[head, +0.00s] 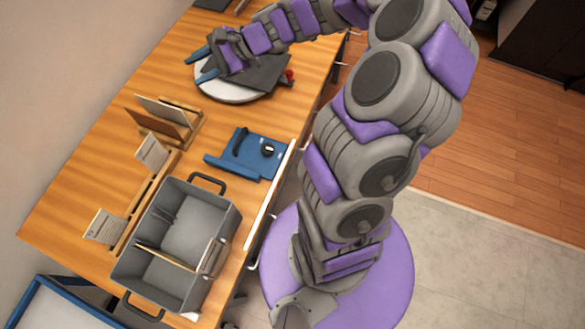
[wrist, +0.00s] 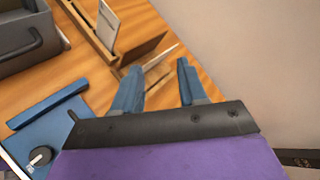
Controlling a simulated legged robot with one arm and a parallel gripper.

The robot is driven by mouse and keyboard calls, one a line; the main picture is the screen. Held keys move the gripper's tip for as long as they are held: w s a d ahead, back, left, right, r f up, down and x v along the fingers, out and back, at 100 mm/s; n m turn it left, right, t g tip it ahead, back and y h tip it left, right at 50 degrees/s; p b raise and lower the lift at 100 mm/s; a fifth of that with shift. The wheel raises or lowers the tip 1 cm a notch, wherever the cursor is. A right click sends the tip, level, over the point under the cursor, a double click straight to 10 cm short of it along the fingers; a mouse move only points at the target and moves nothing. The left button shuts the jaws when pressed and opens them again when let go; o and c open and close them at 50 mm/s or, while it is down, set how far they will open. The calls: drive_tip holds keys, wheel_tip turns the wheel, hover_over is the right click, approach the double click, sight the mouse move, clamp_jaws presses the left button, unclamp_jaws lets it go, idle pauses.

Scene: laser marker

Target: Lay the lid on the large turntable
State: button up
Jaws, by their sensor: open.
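The large turntable, a round white disc (head: 232,95), sits at the far end of the wooden table in the head view. A dark grey flat plate (head: 265,72), which looks like the lid, lies over its right part. Whether it rests fully flat is unclear. My gripper (head: 193,70) is above the left part of the disc, partly covering it and the plate. Its two blue fingers are apart with nothing between them. In the wrist view my gripper (wrist: 158,66) is also open and empty; neither disc nor plate shows there.
A small red knob (head: 290,74) is at the plate's right edge. Wooden racks with upright panels (head: 158,122) and cards stand along the left. A blue fixture (head: 248,155) and a grey handled bin (head: 187,228) are nearer. A wall bounds the table's left side.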

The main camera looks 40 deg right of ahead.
drive_tip(key=s+a+r+n+g+h, duration=0.1)
drive_tip(key=s+a+n+g+h, duration=0.15)
drive_tip(key=s+a+n, duration=0.4)
drive_tip(key=s+a+r+n+g+h, duration=0.1)
drive_tip(key=s+a+n+g, duration=0.15)
drive_tip(key=s, duration=0.75)
drive_tip(key=s+d+n+g+h, duration=0.1)
drive_tip(key=s+d+n+h, duration=0.2)
drive_tip(key=s, duration=0.6)
drive_tip(key=s+d+n+g+h, duration=0.1)
drive_tip(key=s+d+n+h, duration=0.2)
drive_tip(key=s+d+h, duration=0.2)
drive_tip(key=s+d, duration=0.2)
drive_tip(key=s, duration=0.2)
drive_tip(key=shift+d+f+g, duration=0.25)
drive_tip(key=shift+g, duration=0.05)
drive_tip(key=shift+s+a, duration=0.1)
drive_tip(key=shift+s, duration=0.05)
